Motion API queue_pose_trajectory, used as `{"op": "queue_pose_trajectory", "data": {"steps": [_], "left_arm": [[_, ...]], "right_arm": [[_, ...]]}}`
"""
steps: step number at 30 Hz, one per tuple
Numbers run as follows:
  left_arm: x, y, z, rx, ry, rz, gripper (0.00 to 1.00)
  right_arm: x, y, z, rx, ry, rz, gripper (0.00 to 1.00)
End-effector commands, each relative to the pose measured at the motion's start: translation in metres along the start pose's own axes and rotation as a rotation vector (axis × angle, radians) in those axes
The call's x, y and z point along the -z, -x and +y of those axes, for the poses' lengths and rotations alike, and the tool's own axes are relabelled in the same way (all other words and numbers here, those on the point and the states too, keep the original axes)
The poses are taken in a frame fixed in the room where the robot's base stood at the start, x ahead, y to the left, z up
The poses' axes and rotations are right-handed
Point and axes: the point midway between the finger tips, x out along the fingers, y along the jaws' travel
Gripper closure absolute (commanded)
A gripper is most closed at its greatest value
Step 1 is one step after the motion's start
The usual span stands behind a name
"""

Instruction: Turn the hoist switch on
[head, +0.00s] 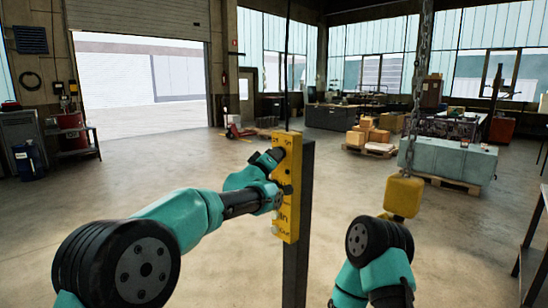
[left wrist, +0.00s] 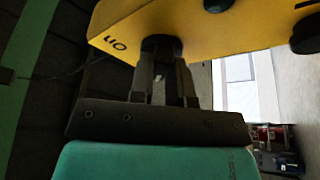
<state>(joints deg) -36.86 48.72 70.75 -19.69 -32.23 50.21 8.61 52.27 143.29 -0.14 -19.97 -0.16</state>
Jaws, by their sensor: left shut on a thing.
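The hoist switch is a tall yellow box (head: 288,215) fixed to a dark upright post (head: 298,265) in the middle of the head view. Black round knobs and black lettering show on its face. My left gripper (head: 276,156) reaches its upper part from the left. In the left wrist view the yellow box (left wrist: 185,25) fills the top, with the word "on" upside down. There my left gripper (left wrist: 162,75) is shut on a black knob (left wrist: 160,46) beside that word. The knob's exact setting cannot be told. My right gripper is not visible; only part of that arm shows.
A yellow hoist block (head: 403,196) hangs on a chain (head: 418,85) to the right of the post. Behind it a grey-green crate (head: 447,160) stands on a pallet. A dark table edge is at the far right.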

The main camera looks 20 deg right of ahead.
Motion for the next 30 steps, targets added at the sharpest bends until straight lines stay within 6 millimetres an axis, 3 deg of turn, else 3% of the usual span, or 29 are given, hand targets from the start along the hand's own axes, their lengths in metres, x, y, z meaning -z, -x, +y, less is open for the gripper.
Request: {"op": "queue_pose_trajectory", "data": {"steps": [14, 30], "left_arm": [[-0.0003, 0.0002, -0.0017, -0.058, -0.142, 0.000, 1.00], [0.0007, -0.0002, -0.0037, -0.241, -0.581, 0.000, 1.00]], "right_arm": [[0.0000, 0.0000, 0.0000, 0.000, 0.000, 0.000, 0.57], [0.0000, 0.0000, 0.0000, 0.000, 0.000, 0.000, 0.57]]}}
